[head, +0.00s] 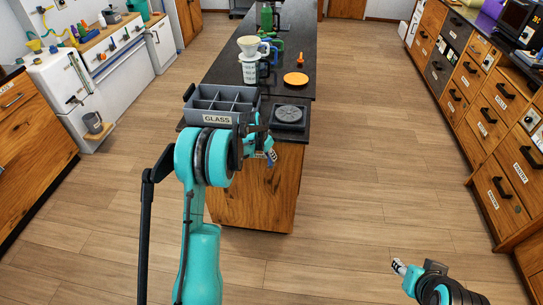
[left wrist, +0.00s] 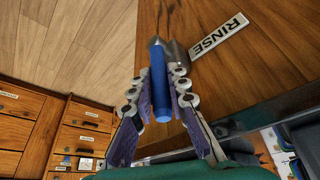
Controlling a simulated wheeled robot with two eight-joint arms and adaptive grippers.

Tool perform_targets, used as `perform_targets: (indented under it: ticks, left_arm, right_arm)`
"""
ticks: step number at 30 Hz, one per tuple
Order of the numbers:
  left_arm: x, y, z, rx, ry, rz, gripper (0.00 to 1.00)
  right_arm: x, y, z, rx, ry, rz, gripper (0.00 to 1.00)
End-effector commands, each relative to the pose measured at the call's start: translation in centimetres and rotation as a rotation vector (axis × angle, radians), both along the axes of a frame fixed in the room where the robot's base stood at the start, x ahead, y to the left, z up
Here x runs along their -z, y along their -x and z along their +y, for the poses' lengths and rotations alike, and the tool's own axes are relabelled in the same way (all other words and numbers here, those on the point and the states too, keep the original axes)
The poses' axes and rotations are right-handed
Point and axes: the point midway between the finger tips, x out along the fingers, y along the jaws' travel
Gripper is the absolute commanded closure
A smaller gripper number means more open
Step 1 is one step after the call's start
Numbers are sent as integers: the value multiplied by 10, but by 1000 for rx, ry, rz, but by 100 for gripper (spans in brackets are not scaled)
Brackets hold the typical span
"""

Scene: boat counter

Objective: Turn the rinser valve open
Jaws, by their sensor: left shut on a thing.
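The rinser valve has a blue lever handle (left wrist: 159,88) on a grey metal body (left wrist: 176,54), beside a white RINSE label (left wrist: 219,34) on the wooden counter end, in the left wrist view. My left gripper (left wrist: 160,92) is shut on the blue handle, with one finger on each side of it. In the head view my left gripper (head: 268,152) is at the counter's front end, below the dark rinser (head: 290,115), and mostly hides the valve. My right gripper (head: 399,267) is low at the right, away from the counter; its jaws are too small to read.
A grey divided GLASS bin (head: 190,111) stands on the dark counter (head: 222,73) beside the rinser. Behind are a dripper on a white jug (head: 256,73) and an orange disc (head: 296,79). Wooden drawers (head: 488,123) line the right; open floor (head: 375,150) lies between.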

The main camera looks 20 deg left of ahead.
Motion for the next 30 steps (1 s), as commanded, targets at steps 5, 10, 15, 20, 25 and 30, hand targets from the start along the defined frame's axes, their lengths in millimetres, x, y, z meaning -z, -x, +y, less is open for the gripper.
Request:
perform_targets:
  ticks: [5,10,15,20,25,30]
  left_arm:
    - [1,1,1,1,8,-2,100]
    - [1,1,1,0,9,0,100]
    - [1,1,1,0,8,-1,69]
    - [1,1,1,0,8,-1,63]
    - [0,1,1,0,8,-1,63]
    - [-16,7,3,0,7,-1,63]
  right_arm:
    - [0,0,0,0,0,0,60]
    - [0,0,0,0,0,0,60]
    - [0,0,0,0,0,0,60]
    - [0,0,0,0,0,0,60]
    - [0,0,0,0,0,0,60]
    - [0,0,0,0,0,0,60]
